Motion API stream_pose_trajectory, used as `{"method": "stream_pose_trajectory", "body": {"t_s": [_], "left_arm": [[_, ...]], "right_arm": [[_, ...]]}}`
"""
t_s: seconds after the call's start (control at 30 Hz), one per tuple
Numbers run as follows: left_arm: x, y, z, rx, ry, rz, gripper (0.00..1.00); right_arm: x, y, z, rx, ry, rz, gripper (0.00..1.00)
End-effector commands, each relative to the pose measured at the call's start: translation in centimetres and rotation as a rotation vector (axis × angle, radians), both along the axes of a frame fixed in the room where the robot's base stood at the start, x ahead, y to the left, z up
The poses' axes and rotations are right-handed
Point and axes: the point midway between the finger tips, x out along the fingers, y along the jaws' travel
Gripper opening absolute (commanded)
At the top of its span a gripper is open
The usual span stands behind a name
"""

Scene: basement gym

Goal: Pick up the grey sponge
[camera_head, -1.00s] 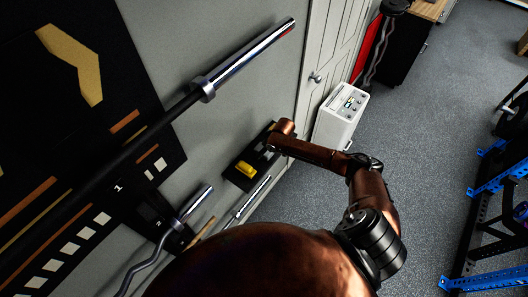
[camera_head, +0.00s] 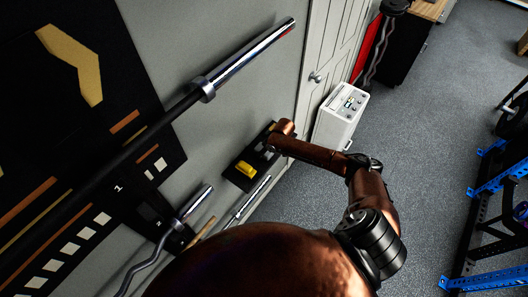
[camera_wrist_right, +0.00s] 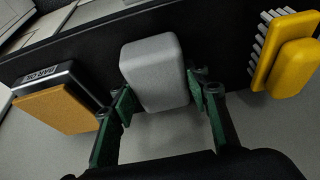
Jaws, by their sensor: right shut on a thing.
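The grey sponge (camera_wrist_right: 155,62) is in the middle of the right wrist view, against a dark ledge. My right gripper (camera_wrist_right: 162,88) has one green-padded finger on each side of the sponge and is shut on it. In the head view my right arm reaches to the black wall shelf (camera_head: 236,180). My left gripper is in neither view.
A yellow brush with pale bristles (camera_wrist_right: 290,58) lies right of the sponge, and a black-and-orange block (camera_wrist_right: 58,108) lies left. Barbells (camera_head: 245,58) hang on the wall. A white appliance (camera_head: 340,115) stands beside the door.

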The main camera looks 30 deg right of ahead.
Motion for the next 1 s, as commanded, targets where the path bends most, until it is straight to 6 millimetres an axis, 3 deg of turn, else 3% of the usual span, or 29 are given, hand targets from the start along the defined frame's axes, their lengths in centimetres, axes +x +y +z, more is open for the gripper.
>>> {"method": "stream_pose_trajectory", "body": {"t_s": [0.37,0.53,0.83,1.0], "left_arm": [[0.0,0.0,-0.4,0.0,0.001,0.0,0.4],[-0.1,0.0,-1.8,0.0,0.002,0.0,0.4],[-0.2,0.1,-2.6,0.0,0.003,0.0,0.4],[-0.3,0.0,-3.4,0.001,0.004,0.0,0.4]], "right_arm": [[0.1,0.0,0.8,0.0,-0.002,0.0,0.26],[0.2,-0.1,3.4,0.0,-0.007,0.002,0.26],[-5.4,0.3,9.8,-0.003,-0.002,0.004,0.26],[-9.4,0.5,11.2,-0.003,0.001,0.002,0.26]]}}
